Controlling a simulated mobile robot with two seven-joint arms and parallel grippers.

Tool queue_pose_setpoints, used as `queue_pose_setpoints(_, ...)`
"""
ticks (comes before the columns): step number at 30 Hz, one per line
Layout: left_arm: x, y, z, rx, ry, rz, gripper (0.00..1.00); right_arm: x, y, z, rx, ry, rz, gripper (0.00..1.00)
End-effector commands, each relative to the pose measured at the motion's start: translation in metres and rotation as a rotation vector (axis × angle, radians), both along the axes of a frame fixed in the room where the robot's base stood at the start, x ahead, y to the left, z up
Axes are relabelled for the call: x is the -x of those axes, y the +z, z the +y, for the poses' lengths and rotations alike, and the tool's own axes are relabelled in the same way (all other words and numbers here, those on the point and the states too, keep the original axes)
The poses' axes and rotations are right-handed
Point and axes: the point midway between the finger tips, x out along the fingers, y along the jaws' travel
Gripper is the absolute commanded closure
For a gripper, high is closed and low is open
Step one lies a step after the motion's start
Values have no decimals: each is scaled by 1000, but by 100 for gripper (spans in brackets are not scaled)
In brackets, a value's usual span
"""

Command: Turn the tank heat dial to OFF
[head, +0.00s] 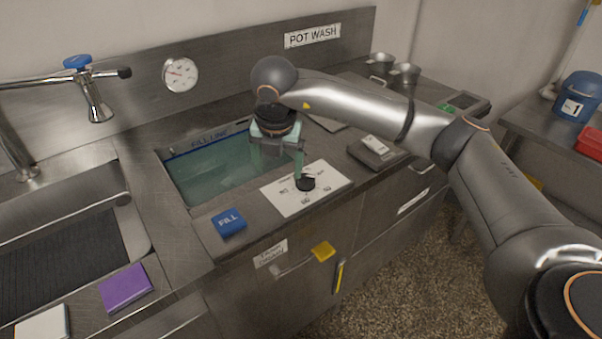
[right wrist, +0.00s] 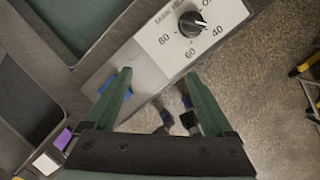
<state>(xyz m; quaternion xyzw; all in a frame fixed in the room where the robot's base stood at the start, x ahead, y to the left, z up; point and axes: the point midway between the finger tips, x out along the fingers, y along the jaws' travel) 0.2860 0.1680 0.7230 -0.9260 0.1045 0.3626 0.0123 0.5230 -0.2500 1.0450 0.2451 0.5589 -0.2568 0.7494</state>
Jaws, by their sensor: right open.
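The tank heat dial is a black round knob (head: 306,183) on a white label plate (head: 282,200) at the tank's front right corner. In the right wrist view the knob (right wrist: 192,24) shows near the top, with 80, 60 and 40 printed around it and another label cut off by the frame edge. Its white mark is on the right side, between 40 and the cut-off label. My right gripper (head: 277,172) is open, empty, with green fingers pointing down beside the knob. In the right wrist view, the fingertips (right wrist: 158,76) are apart from the knob. My left gripper is not visible.
The water-filled tank (head: 187,202) lies behind the plate. A blue FILL block (head: 228,222) is left of it. A yellow-tipped lever (head: 323,251) sticks out of the front below. A grey device (head: 376,152) stands to the right. A tap (head: 97,100) is at the left.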

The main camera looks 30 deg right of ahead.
Motion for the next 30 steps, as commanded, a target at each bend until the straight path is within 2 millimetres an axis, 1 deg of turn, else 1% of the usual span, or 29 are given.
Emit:
queue_pose_setpoints(1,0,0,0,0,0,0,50,-3,13,-21,61,-63,-17,12)
queue_pose_setpoints(3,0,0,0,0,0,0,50,-3,23,-39,117,-126,-29,12)
queue_pose_setpoints(5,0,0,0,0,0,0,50,-3,28,-49,144,-157,-34,12)
queue_pose_setpoints(8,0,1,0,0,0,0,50,-4,25,-55,158,-174,-35,12)
queue_pose_setpoints(11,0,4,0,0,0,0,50,-7,13,-58,158,-173,-33,12)
queue_pose_setpoints(14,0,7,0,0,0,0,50,-11,-4,-64,156,-172,-31,12)
queue_pose_setpoints(18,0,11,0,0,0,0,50,-18,-32,-72,155,-170,-30,12)
queue_pose_setpoints(24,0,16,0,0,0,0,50,-27,-65,-82,154,-168,-32,12)
queue_pose_setpoints(27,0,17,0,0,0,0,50,-30,-76,-85,153,-168,-33,12)
queue_pose_setpoints(30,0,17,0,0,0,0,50,-32,-83,-87,153,-167,-34,12)
